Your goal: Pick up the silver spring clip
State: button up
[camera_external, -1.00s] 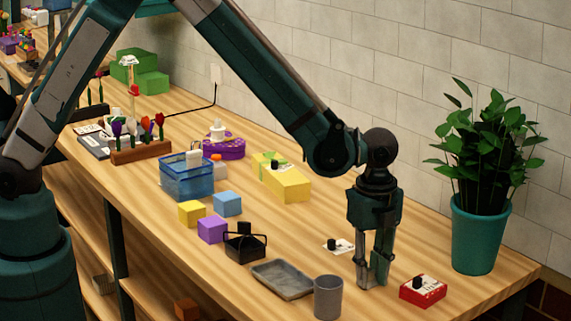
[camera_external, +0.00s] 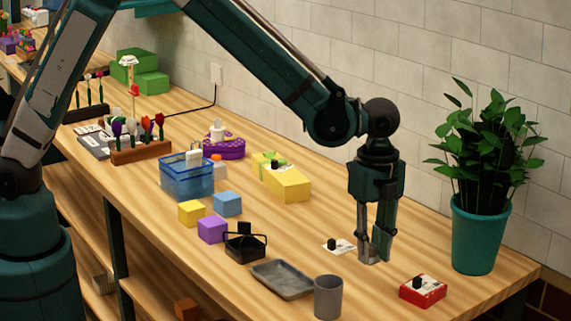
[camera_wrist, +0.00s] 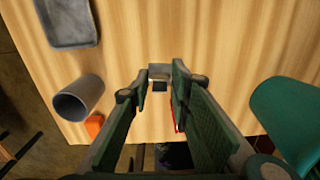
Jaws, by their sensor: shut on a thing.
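My gripper (camera_external: 374,255) points straight down above the right part of the wooden table, its fingertips a little above the top. In the wrist view my gripper (camera_wrist: 160,78) is shut on a small silver-grey thing with a dark part, the silver spring clip (camera_wrist: 159,70). The clip sits between the fingertips. In the external view it shows only as a small grey patch (camera_external: 367,256), largely hidden by the fingers.
A red box (camera_external: 422,291) with a black piece on top stands right of my gripper. A white card (camera_external: 345,247) lies left. A grey cup (camera_external: 328,298) and grey tray (camera_external: 282,280) stand in front. A potted plant (camera_external: 478,235) stands at the right.

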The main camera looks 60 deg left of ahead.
aim_at(371, 245)
jog(key=shift+r, duration=1.85)
jog(key=shift+s+a, duration=0.1)
jog(key=shift+s, duration=0.05)
